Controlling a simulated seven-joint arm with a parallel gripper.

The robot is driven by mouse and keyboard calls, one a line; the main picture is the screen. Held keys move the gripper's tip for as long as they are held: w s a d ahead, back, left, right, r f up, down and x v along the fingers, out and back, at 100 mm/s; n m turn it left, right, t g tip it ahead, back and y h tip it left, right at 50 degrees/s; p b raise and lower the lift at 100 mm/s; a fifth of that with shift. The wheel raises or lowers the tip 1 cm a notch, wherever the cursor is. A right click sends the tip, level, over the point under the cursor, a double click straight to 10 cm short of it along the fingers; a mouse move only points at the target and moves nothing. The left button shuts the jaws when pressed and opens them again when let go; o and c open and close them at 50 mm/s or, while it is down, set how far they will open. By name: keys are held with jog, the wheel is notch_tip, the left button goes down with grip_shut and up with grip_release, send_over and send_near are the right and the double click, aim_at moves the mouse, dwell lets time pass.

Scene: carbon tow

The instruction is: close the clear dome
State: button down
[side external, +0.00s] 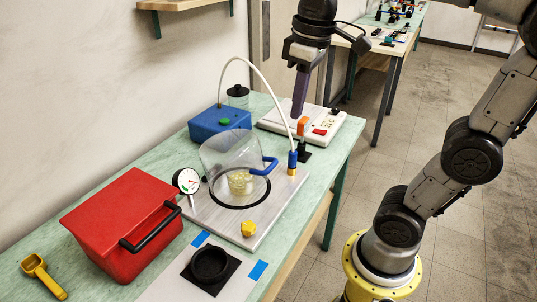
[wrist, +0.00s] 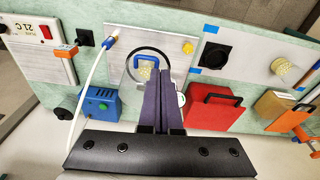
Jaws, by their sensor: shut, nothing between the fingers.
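The clear dome (side external: 222,152) stands tilted up on its grey base plate (side external: 268,212), raised off the black ring (side external: 222,205). Its blue handle (side external: 262,166) points right in the side view. A pale yellow coil (side external: 239,184) sits inside the ring and also shows in the wrist view (wrist: 147,60). My gripper (side external: 297,114) has purple fingers, shut and empty, pointing down behind and to the right of the dome in the side view, apart from it. In the wrist view the fingers (wrist: 161,75) hide part of the dome and ring.
A yellow knob (side external: 248,229) sits at the plate's front. A black round holder (side external: 209,264) lies nearer.

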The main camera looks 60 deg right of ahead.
jog(key=g, duration=0.1)
send_over(271, 165)
jog(key=s+a, duration=0.1)
jog(key=s, duration=0.1)
jog(key=w+d+f+g, duration=0.1)
jog(key=w+f+g, duration=0.1)
jog(key=w+f, duration=0.15)
jog(key=shift+m, duration=0.4)
jog(key=f, duration=0.8)
jog(key=s+f, duration=0.1)
jog(key=f, duration=0.4)
jog(key=shift+s+d, duration=0.1)
